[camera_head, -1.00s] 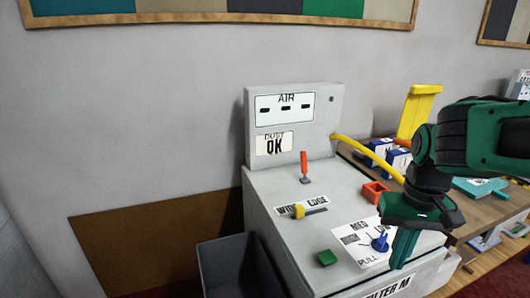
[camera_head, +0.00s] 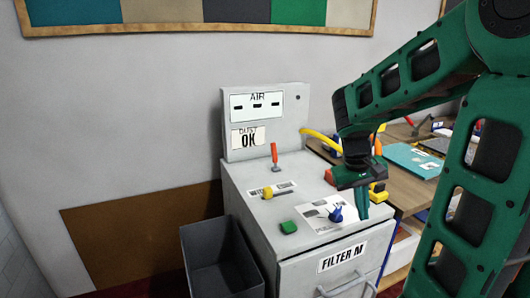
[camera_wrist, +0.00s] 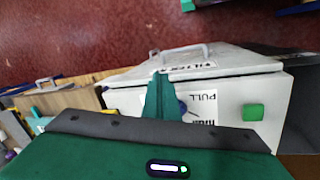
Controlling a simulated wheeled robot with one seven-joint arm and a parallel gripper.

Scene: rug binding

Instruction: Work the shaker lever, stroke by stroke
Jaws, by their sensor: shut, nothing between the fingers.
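A grey cabinet (camera_head: 247,190) stands against the wall. On its top is an upright orange-red lever (camera_head: 275,157), which I take for the shaker lever, though no label on it can be read. In front of it are a yellow-handled slider (camera_head: 268,192), a green button (camera_head: 288,227) and a blue knob (camera_head: 336,213). My gripper (camera_head: 362,208) is shut and empty, pointing down at the cabinet's right front corner, just right of the blue knob. In the wrist view my fingers (camera_wrist: 160,85) partly cover the blue knob (camera_wrist: 182,107); the green button (camera_wrist: 253,112) is clear, and the lever is out of sight.
A grey bin (camera_head: 215,258) stands left of the cabinet. The drawer labelled FILTER M (camera_head: 341,257) has a metal handle. An upright panel (camera_head: 265,115) reads AIR and OK. A yellow hose (camera_head: 318,138) runs right, towards a cluttered wooden table (camera_head: 405,195).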

